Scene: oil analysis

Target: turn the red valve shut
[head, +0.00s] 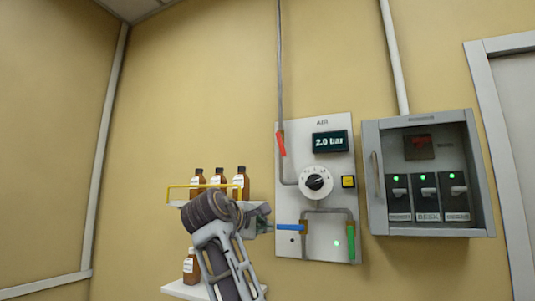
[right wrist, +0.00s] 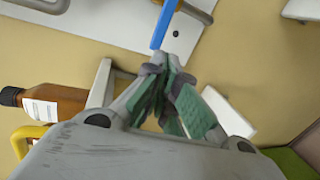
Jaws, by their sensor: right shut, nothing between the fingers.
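The red valve (head: 281,143) is a lever on the grey vertical pipe at the upper left of the air panel (head: 290,255). Its lever hangs nearly in line with the pipe, slightly tilted. My right gripper (head: 266,222) is well below it, at the panel's lower left edge, near the left end of a blue lever (head: 290,227). In the right wrist view my right gripper (right wrist: 168,68) has its fingers together and empty, with the blue lever (right wrist: 160,27) just beyond the tips. I cannot tell whether they touch. The red valve is not in the right wrist view. My left gripper is not in view.
The panel has a display (head: 330,141) reading 2.0 bar, a dial (head: 315,182), a yellow button (head: 348,182) and a green lever (head: 351,243). Brown bottles (head: 218,181) stand on a shelf behind my right arm. An open-fronted cabinet (head: 371,220) is to the right.

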